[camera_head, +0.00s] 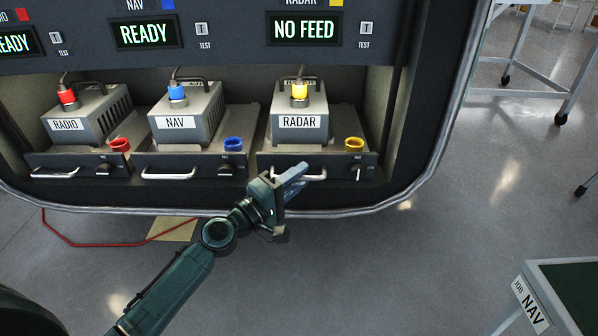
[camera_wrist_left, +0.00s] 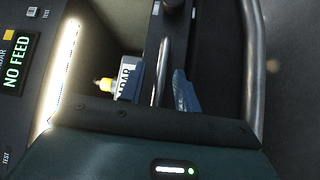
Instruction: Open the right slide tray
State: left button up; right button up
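The right slide tray (camera_head: 341,164) is the RADAR one, with a silver bar handle on its front (camera_head: 318,177). It sits in line with the trays beside it. A grey RADAR box (camera_head: 299,128) with a yellow plug stands on it. My left gripper (camera_head: 295,178) is at the left part of this handle, its fingers overlapping the bar. My right gripper is not in view.
The NAV tray (camera_head: 212,166) and RADIO tray (camera_head: 83,163) sit to the left. A display above reads NO FEED (camera_head: 304,29). A rounded metal rim (camera_head: 400,203) runs below the trays. The floor between is clear.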

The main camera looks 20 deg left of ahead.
pick_arm(q)
jog(key=shift+w+d, duration=0.2)
jog(key=shift+w, duration=0.15)
jog(key=shift+c, duration=0.2)
grip_shut()
